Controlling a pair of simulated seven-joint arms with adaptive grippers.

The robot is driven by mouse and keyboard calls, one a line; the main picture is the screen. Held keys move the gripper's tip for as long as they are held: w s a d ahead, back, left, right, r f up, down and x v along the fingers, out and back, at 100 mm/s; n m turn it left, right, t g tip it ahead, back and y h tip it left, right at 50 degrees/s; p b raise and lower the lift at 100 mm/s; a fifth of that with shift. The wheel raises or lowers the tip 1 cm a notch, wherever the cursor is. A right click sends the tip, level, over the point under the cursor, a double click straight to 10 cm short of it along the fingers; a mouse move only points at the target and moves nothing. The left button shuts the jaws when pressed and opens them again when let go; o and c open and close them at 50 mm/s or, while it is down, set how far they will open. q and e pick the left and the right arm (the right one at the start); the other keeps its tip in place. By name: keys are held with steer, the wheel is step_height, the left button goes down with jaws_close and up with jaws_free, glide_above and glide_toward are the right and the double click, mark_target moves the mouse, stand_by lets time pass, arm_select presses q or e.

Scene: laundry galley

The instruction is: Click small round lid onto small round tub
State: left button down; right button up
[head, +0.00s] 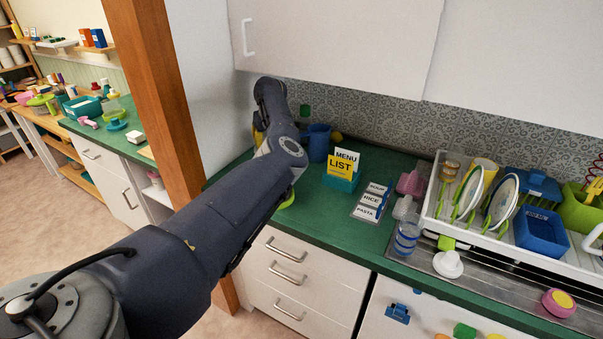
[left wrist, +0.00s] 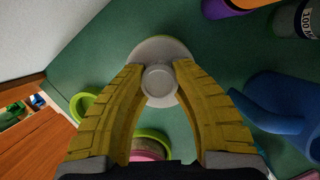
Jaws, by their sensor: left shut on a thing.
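My left gripper (left wrist: 158,72) has its yellow fingers shut on the knob of a pale grey round lid (left wrist: 162,48) in the left wrist view. The lid's disc spreads beyond the fingertips over the green counter. A lime-green round piece (left wrist: 84,104) lies left of the fingers. Another lime-rimmed round thing (left wrist: 150,134), with pink below, shows between the fingers near the palm, partly hidden. I cannot tell which of these is the small round tub. In the head view my arm hides the lid; a lime-green edge (head: 287,199) shows beside it. My right gripper is not in view.
A blue jug (head: 319,143) stands close by, and its handle side shows in the left wrist view (left wrist: 282,105). A menu card holder (head: 341,180) and label cards (head: 371,201) are farther right. A dish rack (head: 437,213) holds plates. A wooden post (head: 160,95) stands left.

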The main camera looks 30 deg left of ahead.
arm_select(q)
steer(key=shift+f, duration=0.25)
stand_by(0.4)
steer(key=c, duration=1.1)
jaws_free()
steer(key=shift+c, duration=1.2)
steer(key=shift+r, duration=0.1)
steer(key=shift+r, duration=3.35)
